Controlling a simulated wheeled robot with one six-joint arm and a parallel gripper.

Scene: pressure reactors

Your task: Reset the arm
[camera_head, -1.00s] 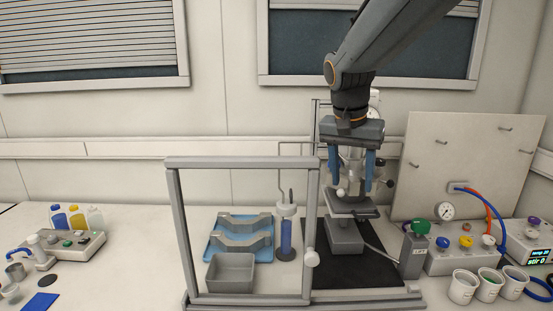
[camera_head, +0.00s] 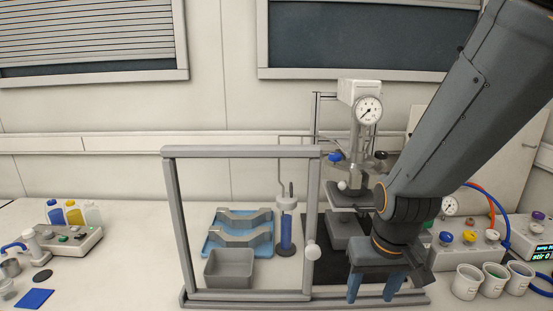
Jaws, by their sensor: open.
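My gripper (camera_head: 374,286) has blue fingers and hangs low at the front right, pointing down. Its fingers are apart with nothing between them. My arm comes in from the upper right and covers part of the bench behind it. The reactor head with its round gauge (camera_head: 368,110) stands behind and left of my arm. The grey lift stand (camera_head: 350,230) below it is partly hidden by my arm's wrist. My gripper is in front of the stand, apart from the reactor head.
Several white cups (camera_head: 467,282) and a valve box (camera_head: 466,252) stand to the right.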

